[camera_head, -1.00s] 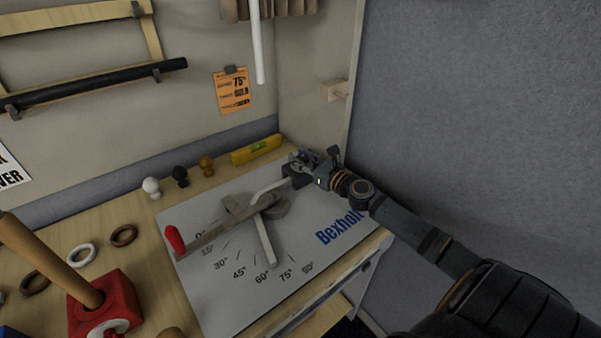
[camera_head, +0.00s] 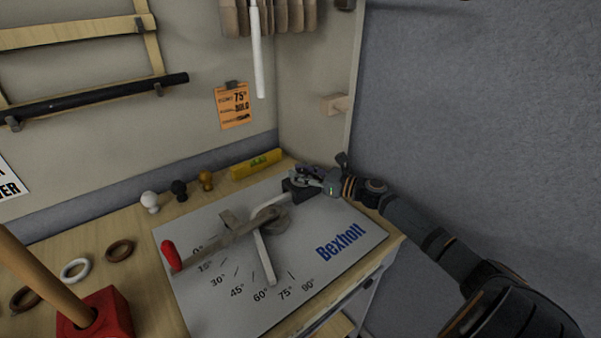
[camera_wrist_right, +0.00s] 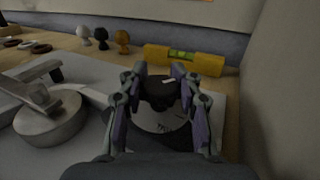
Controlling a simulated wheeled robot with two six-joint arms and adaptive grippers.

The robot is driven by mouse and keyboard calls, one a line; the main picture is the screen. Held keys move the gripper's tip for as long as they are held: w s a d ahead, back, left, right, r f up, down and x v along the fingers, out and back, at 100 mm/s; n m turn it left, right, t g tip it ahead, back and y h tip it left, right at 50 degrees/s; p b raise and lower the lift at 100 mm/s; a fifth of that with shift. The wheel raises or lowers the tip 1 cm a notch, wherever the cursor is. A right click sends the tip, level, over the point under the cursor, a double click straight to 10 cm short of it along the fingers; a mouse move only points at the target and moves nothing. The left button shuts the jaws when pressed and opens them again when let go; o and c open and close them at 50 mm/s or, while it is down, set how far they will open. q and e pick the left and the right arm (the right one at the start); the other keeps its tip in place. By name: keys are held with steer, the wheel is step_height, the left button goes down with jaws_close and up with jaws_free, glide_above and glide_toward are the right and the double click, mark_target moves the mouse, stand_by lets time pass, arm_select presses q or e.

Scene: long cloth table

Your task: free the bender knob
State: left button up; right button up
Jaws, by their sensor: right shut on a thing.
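The bender is a pale plate (camera_head: 205,297) with angle marks, standing on the bench. A lever with a red handle (camera_head: 171,256) points left, and a round grey hub (camera_head: 270,219) sits near the plate's middle. A pale bent rod (camera_head: 264,258) runs from the hub across the plate to the 60° mark area. My right gripper (camera_head: 304,180) is at the plate's far right corner, over a dark block (camera_head: 296,190). In the right wrist view its fingers are shut on a black round knob (camera_wrist_right: 161,93), with a pale disc below it. My left gripper is out of view.
A yellow spirit level (camera_head: 256,164) lies behind the plate. The grey wall (camera_head: 480,130) is at right.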

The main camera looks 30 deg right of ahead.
mark_target(301, 171)
steer(key=shift+r+n+g+y, duration=0.15)
steer(key=shift+n+g+y, duration=0.15)
steer(key=shift+n+y, duration=0.15)
stand_by(1.4)
steer(key=o, duration=1.2)
step_height(301, 171, up, 10)
steer(key=shift+f, duration=0.1)
